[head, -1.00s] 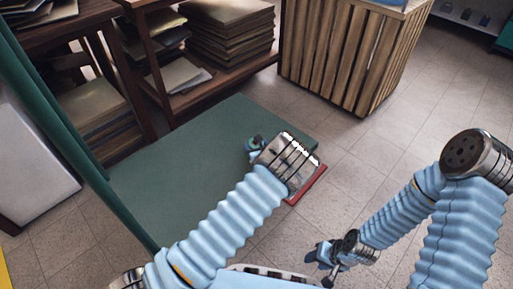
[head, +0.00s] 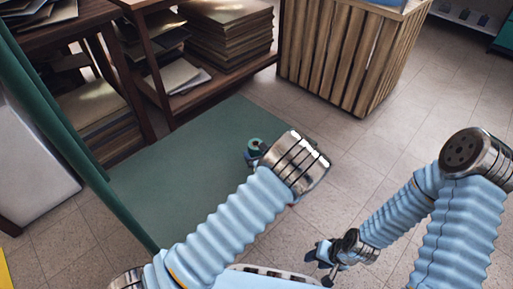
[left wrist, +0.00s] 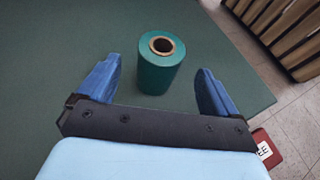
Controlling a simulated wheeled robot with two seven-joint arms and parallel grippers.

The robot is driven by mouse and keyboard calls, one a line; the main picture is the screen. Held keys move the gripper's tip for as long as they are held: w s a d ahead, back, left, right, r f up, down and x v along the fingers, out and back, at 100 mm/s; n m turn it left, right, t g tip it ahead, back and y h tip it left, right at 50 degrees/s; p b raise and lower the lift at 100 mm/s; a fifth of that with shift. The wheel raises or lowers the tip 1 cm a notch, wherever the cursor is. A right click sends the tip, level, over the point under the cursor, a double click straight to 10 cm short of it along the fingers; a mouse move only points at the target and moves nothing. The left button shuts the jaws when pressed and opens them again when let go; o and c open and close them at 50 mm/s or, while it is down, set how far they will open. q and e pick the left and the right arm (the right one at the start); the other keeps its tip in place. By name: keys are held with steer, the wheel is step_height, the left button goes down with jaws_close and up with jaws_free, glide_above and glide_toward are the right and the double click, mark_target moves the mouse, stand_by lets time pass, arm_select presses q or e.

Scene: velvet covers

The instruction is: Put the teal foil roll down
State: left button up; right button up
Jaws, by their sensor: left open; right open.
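The teal foil roll (left wrist: 158,68) stands upright on the green surface (left wrist: 60,45), its hollow core facing up in the left wrist view. In the head view its top (head: 256,145) shows just beyond my left wrist, and the rest is partly hidden. My left gripper (left wrist: 157,82) is open, with one blue finger on each side of the roll and a visible gap to each. In the head view the left gripper (head: 251,157) is mostly hidden by its wrist. My right gripper (head: 322,254) is open and empty, low and away from the green surface.
A red item with a white label (left wrist: 267,148) lies by the surface's right edge. Dark shelves (head: 150,80) with stacked boards (head: 232,35) and a slatted wooden crate (head: 345,55) stand behind. The green surface left of the roll is clear.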

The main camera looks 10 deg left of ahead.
arm_select(q)
steer(key=v, duration=0.6)
steer(key=shift+s+p, duration=0.25)
steer(key=shift+p, duration=0.05)
steer(key=shift+d+r, duration=0.1)
steer(key=shift+r, duration=0.05)
